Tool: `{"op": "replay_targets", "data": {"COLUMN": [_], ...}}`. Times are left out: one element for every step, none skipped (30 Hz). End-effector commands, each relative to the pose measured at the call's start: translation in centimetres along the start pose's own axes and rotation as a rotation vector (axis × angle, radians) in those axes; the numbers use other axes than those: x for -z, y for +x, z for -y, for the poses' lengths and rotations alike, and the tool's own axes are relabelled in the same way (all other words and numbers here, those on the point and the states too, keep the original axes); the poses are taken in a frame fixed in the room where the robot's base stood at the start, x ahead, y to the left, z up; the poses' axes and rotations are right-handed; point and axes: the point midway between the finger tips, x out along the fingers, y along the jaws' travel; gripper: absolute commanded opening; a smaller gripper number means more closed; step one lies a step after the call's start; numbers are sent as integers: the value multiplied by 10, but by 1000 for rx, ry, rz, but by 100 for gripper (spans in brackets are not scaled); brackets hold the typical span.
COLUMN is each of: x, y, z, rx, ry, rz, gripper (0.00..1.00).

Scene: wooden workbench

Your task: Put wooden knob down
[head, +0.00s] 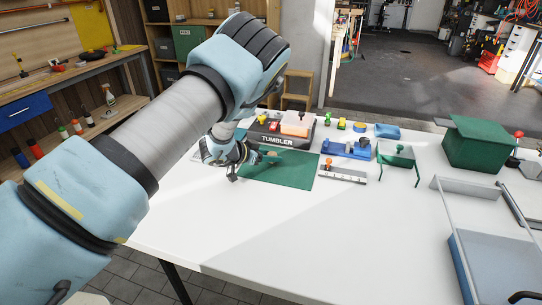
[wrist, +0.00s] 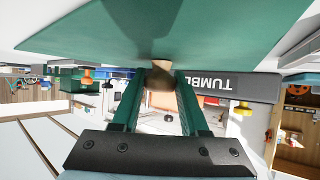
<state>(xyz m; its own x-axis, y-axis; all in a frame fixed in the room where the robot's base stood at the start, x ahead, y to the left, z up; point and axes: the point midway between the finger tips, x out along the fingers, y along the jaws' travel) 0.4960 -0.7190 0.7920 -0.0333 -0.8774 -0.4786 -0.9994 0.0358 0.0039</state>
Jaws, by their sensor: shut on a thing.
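The wooden knob (wrist: 160,80) is a small round brown piece, seen between the tips of my two green fingers in the wrist view. My gripper (wrist: 160,84) is shut on it. In the head view my gripper (head: 258,158) is low over the green mat (head: 290,173), near its left part. The wrist view is upside down, and the green mat (wrist: 110,40) fills its top, close to the knob. I cannot tell whether the knob touches the mat. My own arm hides part of the bench's left side in the head view.
A dark tumbler machine (head: 290,138) stands behind the mat. A blue fixture (head: 345,149), a grey metal block (head: 343,174), and a green stand (head: 396,154) are right of it. A green box (head: 486,143) and a blue tray (head: 495,265) are farther right. The front bench is clear.

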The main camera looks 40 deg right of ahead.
Motion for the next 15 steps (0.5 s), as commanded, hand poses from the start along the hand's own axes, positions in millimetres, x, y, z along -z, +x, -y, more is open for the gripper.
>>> {"op": "replay_targets", "data": {"x": [0, -1, -2, -3, -3, -2, -2, -2, -2, -2, -2, -2, -2, -2, -2], "y": [0, 0, 1, 1, 1, 1, 1, 1, 1, 1, 1, 1, 1, 1, 1], "z": [0, 0, 0, 0, 0, 0, 0, 0, 0, 0, 0, 0, 0, 0, 0], "rx": [0, 0, 0, 1, 1, 0, 0, 0, 0, 0, 0, 0, 0, 0, 0], "ry": [0, -1, -1, -1, -1, -1, -1, -1, -1, -1, -1, -1, -1, -1, -1], "rz": [0, 0, 0, 0, 0, 0, 0, 1, 1, 1, 1, 1, 1, 1, 1], "gripper": [0, 0, 0, 0, 45, 49, 53, 56, 61, 64, 67, 72, 74, 74, 74]}}
